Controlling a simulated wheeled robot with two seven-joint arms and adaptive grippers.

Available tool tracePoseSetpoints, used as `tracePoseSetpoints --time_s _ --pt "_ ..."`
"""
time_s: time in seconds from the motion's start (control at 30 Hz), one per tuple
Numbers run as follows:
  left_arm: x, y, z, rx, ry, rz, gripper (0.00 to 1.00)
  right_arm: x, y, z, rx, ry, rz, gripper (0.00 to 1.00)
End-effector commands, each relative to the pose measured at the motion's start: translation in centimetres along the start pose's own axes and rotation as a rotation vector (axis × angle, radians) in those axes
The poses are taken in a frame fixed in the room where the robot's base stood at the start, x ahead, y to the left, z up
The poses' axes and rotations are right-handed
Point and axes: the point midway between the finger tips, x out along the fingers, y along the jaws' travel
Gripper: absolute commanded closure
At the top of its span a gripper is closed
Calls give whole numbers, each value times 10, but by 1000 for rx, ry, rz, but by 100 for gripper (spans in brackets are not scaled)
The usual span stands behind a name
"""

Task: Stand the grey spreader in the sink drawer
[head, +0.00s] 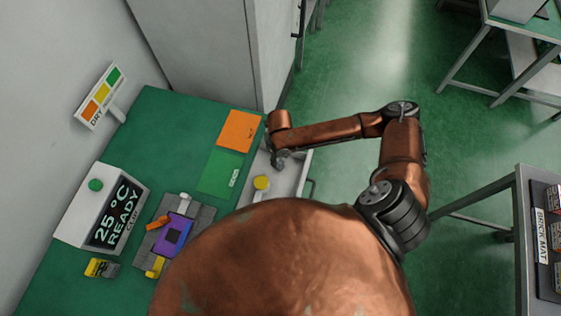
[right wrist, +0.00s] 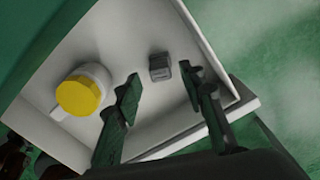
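A small grey block (right wrist: 160,66), which looks like the spreader, rests on the drawer floor in the right wrist view. I cannot tell surely whether it stands or lies. The pale sink drawer (head: 297,175) is pulled out at the bench's right edge; its wall also shows in the right wrist view (right wrist: 205,40). My right gripper (head: 279,163) is over the drawer, pointing down. In the right wrist view its fingers (right wrist: 160,80) are apart, with the block just beyond the tips and a gap on both sides. My left gripper is not in view.
A white jar with a yellow lid (right wrist: 80,93) stands in the drawer, left of my fingers. The green bench (head: 160,115) holds an orange card (head: 240,130), a green card (head: 220,172), a purple board (head: 172,235) and a temperature display (head: 105,213). My copper-coloured body hides the near bench.

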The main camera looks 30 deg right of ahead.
Motion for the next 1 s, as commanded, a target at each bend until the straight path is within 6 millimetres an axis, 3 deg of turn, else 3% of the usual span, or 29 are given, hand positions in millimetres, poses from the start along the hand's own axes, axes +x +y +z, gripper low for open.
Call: tracePoseSetpoints --time_s 0.03,0.2,0.4,1.0 --pt "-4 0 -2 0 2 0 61 -16 -1 1 -2 -4 -3 63" --pt "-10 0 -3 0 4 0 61 -49 -1 1 0 -2 -2 63" --pt "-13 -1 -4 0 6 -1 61 -72 -1 0 0 -1 -1 63" --pt "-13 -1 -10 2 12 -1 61 -76 6 1 12 -2 6 63"
